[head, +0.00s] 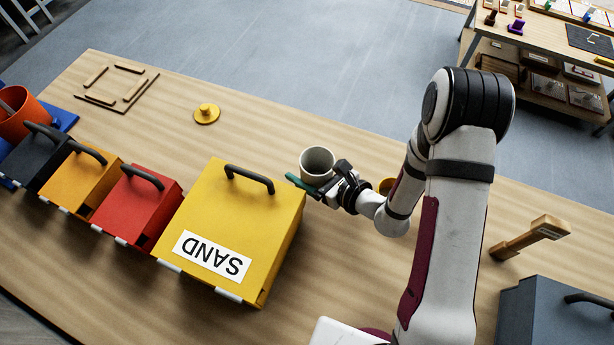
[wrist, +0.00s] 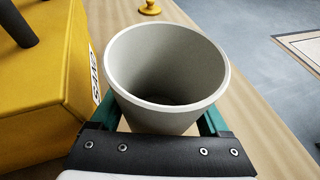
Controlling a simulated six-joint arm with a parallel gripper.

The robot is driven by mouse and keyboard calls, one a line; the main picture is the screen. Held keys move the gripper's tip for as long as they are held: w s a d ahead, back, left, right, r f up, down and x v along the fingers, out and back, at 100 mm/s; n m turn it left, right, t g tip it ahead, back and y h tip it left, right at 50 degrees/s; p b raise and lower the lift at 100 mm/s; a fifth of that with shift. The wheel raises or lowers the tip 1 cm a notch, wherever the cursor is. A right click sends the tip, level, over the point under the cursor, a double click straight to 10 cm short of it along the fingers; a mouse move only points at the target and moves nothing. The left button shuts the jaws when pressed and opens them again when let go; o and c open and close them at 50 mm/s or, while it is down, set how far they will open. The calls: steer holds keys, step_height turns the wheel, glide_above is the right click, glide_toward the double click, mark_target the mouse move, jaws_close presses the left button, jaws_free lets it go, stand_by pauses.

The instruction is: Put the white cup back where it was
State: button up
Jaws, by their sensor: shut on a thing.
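The white cup (head: 317,162) is beside the far right corner of the yellow SAND box. My gripper (head: 311,183) is shut on it, with green fingers on either side. In the wrist view the cup (wrist: 167,75) fills the middle, upright and empty inside, between the fingers of my gripper (wrist: 165,120). Its base is hidden, so I cannot tell if it touches the table.
The yellow SAND box (head: 230,225) stands close on the left, and also in the wrist view (wrist: 45,85). Red (head: 138,205) and orange (head: 83,183) boxes stand farther left. A yellow knobbed disc (head: 206,113) lies beyond. A wooden mallet-like thing (head: 530,238) is right of my arm. The table's far middle is clear.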

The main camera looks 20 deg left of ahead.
step_height(320, 180, down, 4)
steer(key=shift+a+f, duration=0.1)
steer(key=shift+a, duration=0.05)
steer(key=shift+f, duration=0.1)
steer(key=o, duration=1.3)
steer(key=v, duration=1.2)
steer(key=s+a+r+n+g, duration=0.2)
steer(key=s+r+n+g, duration=0.55)
steer(key=r+n, duration=0.4)
steer(key=s+d+r+n+t+h, duration=0.1)
steer(key=s+d+r+n+h, duration=0.1)
steer(key=s+d+h, duration=0.2)
steer(key=s+d+r+n+t+h, duration=0.1)
steer(key=s+d+r+n+h, duration=0.2)
steer(key=d+h, duration=0.3)
steer(key=s+d, duration=0.1)
steer(key=d, duration=0.2)
steer(key=shift+s+d+h, duration=0.3)
steer(key=shift+d, duration=0.1)
